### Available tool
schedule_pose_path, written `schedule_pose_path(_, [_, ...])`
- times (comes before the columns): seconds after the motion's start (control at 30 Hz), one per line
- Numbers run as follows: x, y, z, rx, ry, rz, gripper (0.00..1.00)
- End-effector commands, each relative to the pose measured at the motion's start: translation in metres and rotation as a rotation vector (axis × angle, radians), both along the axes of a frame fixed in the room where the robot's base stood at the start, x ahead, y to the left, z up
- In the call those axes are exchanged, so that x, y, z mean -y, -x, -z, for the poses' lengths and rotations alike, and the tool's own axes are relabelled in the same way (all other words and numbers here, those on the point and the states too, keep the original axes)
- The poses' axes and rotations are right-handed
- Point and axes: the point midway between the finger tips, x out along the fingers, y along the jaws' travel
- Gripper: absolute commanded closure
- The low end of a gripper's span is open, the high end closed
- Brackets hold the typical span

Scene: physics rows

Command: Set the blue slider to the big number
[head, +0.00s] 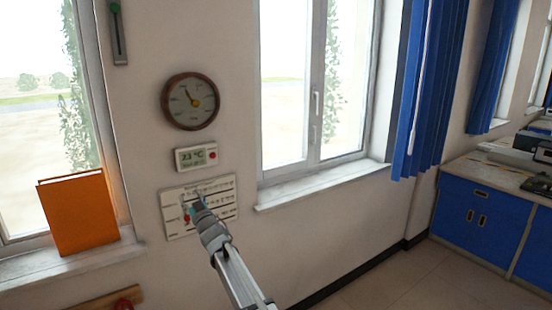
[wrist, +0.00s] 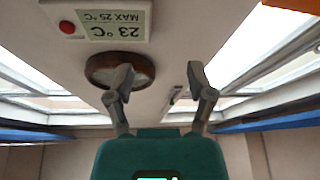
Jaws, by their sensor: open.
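A white panel with rows of scales (head: 222,187) is on the wall in the head view. A red knob (head: 188,215) shows at its left side. My gripper (head: 197,202) is in front of the panel's left-middle and covers part of it. I cannot make out the blue slider apart from the gripper's bluish parts. Above the panel is a display (head: 190,158) with a red button; its big number is 23 °C. In the wrist view the display (wrist: 100,20) appears upside down, reading 23 °C and MAX 25 °C. My gripper (wrist: 161,80) is open and empty there; the panel is out of that view.
A round brown dial (head: 190,101) hangs above the display. A grey strip with a green knob (head: 115,8) is at the upper left. An orange book (head: 77,213) stands on the left sill, a wooden piece with a red knob (head: 123,304) below. Windows flank the panel.

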Motion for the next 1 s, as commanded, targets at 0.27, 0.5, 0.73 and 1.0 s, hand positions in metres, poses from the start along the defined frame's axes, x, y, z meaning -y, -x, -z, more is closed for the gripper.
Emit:
schedule_pose_path(0.27, [0.029,-0.006,0.014,-0.071,0.028,0.063,0.31])
schedule_pose_path(0.5, [0.067,-0.012,0.034,-0.171,0.067,0.145,0.31])
schedule_pose_path(0.73, [0.129,-0.011,0.070,-0.339,0.129,0.268,0.31])
schedule_pose_path(1.0, [0.231,0.013,0.132,-0.646,0.225,0.443,0.31])
